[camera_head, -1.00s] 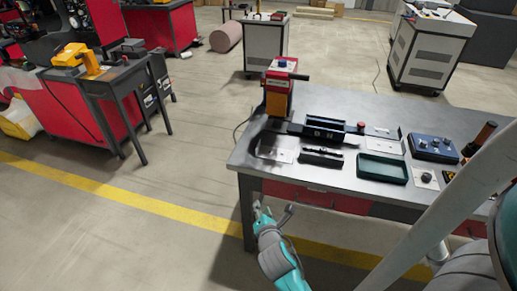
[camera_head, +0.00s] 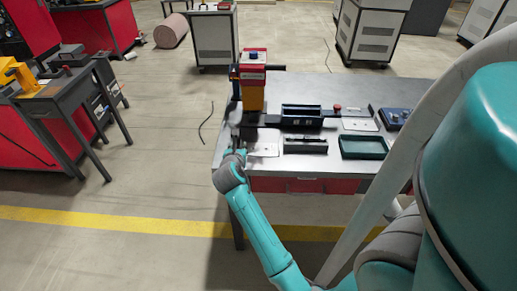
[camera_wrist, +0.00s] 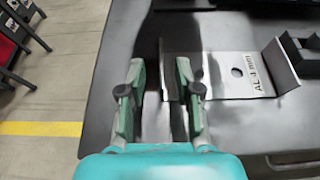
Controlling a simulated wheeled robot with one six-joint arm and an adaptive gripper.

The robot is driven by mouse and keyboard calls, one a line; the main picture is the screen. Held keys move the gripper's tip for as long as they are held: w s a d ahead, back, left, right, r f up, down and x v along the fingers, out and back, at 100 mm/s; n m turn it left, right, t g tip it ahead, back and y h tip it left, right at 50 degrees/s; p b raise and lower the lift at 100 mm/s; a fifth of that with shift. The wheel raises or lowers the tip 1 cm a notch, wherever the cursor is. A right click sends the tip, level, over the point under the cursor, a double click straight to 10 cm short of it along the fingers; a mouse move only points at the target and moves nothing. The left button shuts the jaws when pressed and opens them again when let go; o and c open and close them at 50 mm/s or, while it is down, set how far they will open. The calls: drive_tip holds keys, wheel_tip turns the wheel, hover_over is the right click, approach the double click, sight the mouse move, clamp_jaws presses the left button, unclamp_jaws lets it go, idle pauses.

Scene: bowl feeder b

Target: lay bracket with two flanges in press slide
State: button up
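A pale metal bracket (camera_wrist: 235,75) with a hole, an upright flange on its right side and an "AL 4 mm" marking lies on the table in the wrist view. In the head view a pale plate (camera_head: 265,149) lies at the table's left front. In the head view my gripper (camera_head: 238,140) is over the table's left edge. The red and orange press (camera_head: 252,82) stands behind it, with a dark slide (camera_head: 272,120) at its foot.
A black fixture (camera_head: 305,145) and a green tray (camera_head: 363,147) lie in front. The table's left edge is close to my gripper.

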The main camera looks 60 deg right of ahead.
drive_tip(key=shift+x, duration=2.85)
drive_tip(key=shift+r, duration=0.15)
drive_tip(key=shift+c, duration=0.2)
drive_tip(key=shift+d, duration=0.1)
clamp_jaws()
